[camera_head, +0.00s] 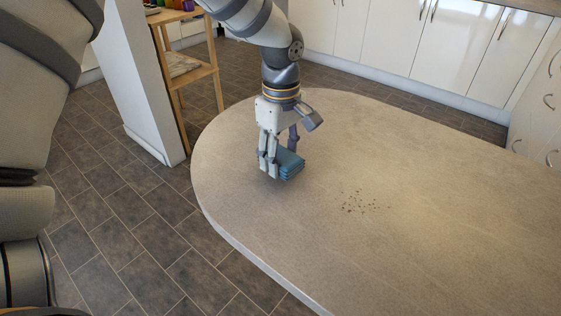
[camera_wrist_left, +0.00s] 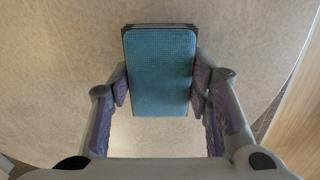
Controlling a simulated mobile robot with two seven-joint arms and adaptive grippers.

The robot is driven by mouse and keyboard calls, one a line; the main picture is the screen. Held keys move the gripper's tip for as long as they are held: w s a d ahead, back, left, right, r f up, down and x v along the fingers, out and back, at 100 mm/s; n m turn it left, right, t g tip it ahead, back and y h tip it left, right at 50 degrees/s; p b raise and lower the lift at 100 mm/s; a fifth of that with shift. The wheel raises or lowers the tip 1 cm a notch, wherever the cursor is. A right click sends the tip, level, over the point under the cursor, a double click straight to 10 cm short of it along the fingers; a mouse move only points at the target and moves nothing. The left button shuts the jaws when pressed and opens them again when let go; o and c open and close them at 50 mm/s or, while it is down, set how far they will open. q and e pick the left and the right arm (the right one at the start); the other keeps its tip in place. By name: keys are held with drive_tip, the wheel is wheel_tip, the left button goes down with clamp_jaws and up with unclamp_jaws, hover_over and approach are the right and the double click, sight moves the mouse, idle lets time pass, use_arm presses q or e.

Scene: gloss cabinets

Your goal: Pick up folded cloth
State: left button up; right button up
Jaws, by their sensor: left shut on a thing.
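The folded cloth (camera_head: 290,165) is a small blue stack of layers over the rounded left end of the counter. My left gripper (camera_head: 279,164) points down from above and is shut on the cloth, its fingers on opposite sides. In the left wrist view the cloth (camera_wrist_left: 160,70) shows as a blue textured rectangle between the purple pads of the left gripper (camera_wrist_left: 160,88). I cannot tell whether the cloth touches the counter or is just above it. My right gripper is in neither view.
The counter (camera_head: 450,200) is mostly bare, with reddish-brown crumbs (camera_head: 362,203) right of the cloth. A white pillar (camera_head: 142,80) and a wooden shelf (camera_head: 185,75) stand beyond its left end. Glossy white cabinets (camera_head: 390,40) line the back. Tiled floor (camera_head: 130,230) lies at left.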

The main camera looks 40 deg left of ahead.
use_arm(q)
drive_tip(key=s+d+r+p, duration=0.3)
drive_tip(key=s+d+r, duration=0.1)
drive_tip(key=s+r, duration=0.7)
drive_tip(key=shift+s+d, duration=0.4)
drive_tip(key=shift+s, duration=0.7)
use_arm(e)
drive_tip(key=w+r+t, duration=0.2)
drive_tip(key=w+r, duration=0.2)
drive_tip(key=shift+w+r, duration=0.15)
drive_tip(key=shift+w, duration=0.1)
